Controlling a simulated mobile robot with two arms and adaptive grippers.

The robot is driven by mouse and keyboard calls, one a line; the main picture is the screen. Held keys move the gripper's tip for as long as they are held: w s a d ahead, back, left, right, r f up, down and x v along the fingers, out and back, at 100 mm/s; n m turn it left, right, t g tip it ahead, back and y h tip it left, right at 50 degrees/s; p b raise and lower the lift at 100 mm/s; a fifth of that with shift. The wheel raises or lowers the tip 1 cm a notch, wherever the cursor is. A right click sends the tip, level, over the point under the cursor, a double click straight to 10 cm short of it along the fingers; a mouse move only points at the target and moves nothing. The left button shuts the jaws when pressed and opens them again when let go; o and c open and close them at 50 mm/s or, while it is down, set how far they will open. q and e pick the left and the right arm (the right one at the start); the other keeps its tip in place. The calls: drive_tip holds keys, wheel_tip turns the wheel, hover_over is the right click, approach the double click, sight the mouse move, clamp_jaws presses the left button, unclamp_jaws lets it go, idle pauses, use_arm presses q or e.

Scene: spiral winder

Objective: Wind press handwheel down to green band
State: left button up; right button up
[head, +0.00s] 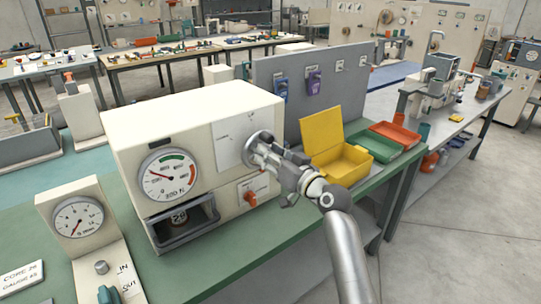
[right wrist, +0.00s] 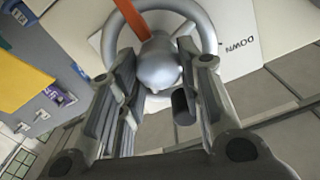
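The cream press (head: 200,125) stands on a green bench. Its front dial (head: 169,175) has a green band (head: 172,158) at the top and a red arc at the right. The red needle points left and slightly up, outside the green band. The grey handwheel (head: 258,148) is on the press's right-hand face. My right gripper (head: 270,155) is at the wheel. In the right wrist view, the wheel's rounded hub (right wrist: 158,65) shows between the open fingers (right wrist: 160,85), with a dark cylinder (right wrist: 183,107) near the right finger. Contact is unclear. My left gripper is out of view.
An orange knob (head: 250,198) sits below the wheel. A yellow open box (head: 345,162), a green tray (head: 378,146) and a red tray (head: 396,132) stand to the right. A second gauge (head: 78,217) stands at the left. A grey pegboard (head: 330,100) is behind.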

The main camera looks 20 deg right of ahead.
drive_tip(key=shift+c, duration=0.9)
drive_tip(key=shift+d+m+p, duration=0.1)
drive_tip(key=shift+m+p, duration=1.5)
drive_tip(key=shift+m, duration=1.2)
drive_tip(key=o, duration=1)
